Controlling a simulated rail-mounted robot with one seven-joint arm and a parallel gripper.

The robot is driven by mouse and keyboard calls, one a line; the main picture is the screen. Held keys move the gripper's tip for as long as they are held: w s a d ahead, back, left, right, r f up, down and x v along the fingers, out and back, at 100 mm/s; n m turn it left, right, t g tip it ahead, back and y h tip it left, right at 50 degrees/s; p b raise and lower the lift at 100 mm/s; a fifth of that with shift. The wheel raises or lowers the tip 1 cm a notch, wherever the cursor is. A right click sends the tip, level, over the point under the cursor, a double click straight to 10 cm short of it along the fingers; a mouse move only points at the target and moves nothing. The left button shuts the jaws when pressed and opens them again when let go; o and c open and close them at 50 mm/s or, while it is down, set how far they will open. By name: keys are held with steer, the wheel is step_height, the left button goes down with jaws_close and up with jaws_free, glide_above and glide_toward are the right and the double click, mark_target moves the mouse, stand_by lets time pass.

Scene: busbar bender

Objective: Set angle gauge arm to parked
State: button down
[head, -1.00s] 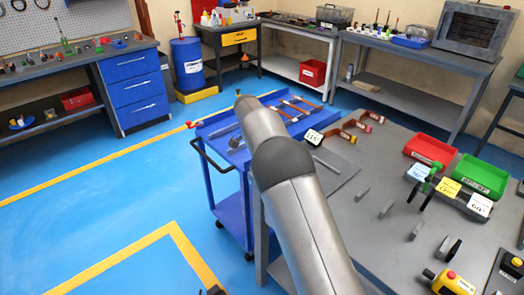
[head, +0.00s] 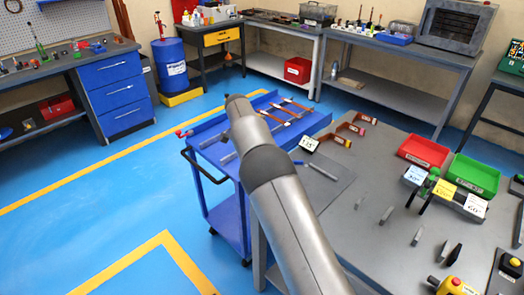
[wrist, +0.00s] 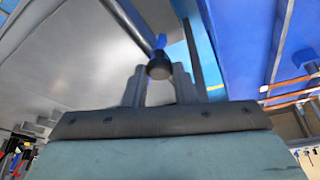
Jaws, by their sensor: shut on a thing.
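My gripper (wrist: 160,72) shows at the middle of the wrist view. Its two grey fingers are closed around a dark round knob (wrist: 159,68) with a blue part behind it. I cannot tell for sure that this knob belongs to the angle gauge arm. In the head view my grey arm reaches over the gap between the blue cart and the grey workbench, and my gripper is hidden. A white number tag (head: 309,144) stands at the bench's left edge, right of my arm; its digits are hard to read.
The blue cart (head: 214,205) stands left of the grey workbench (head: 350,240). Angle blocks with blue, yellow and white labels (head: 445,190), a red bin (head: 424,151) and a green bin (head: 473,176) are on the bench's right. Several small upright plates stand mid-bench. Blue floor at left is clear.

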steer(key=shift+w, duration=0.1)
steer(key=c, duration=1.2)
jaws_free()
steer(key=p+v, duration=0.2)
steer(key=v, duration=1.5)
steer(key=shift+a+r, duration=0.1)
steer(key=shift+r, duration=0.1)
